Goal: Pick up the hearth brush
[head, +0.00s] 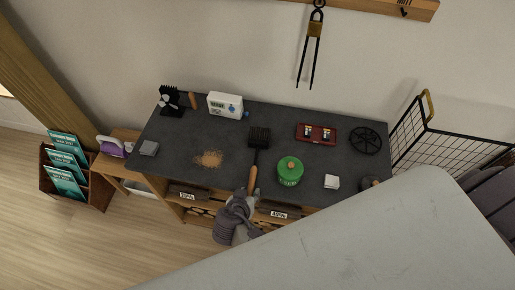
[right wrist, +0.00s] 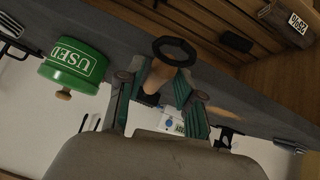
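The hearth brush has a black bristle head (head: 259,136) and a wooden handle (head: 253,178). It lies on the dark tabletop, its handle pointing to the front edge. My right gripper (head: 241,200) is at the handle's near end, over the front edge. In the right wrist view the fingers of my right gripper (right wrist: 160,92) are spread, with the brush handle (right wrist: 154,76) between them and gaps beside it. A dark ring (right wrist: 175,51) shows near the handle's end. The brush head is mostly hidden there. My left gripper is not in view.
A green tin (head: 289,172) marked USED stands close right of the handle. A sawdust-like pile (head: 208,159) lies to its left. A red case (head: 316,134), a black round grate (head: 365,141) and a white box (head: 225,104) are farther back. Labelled drawers (head: 187,194) are below.

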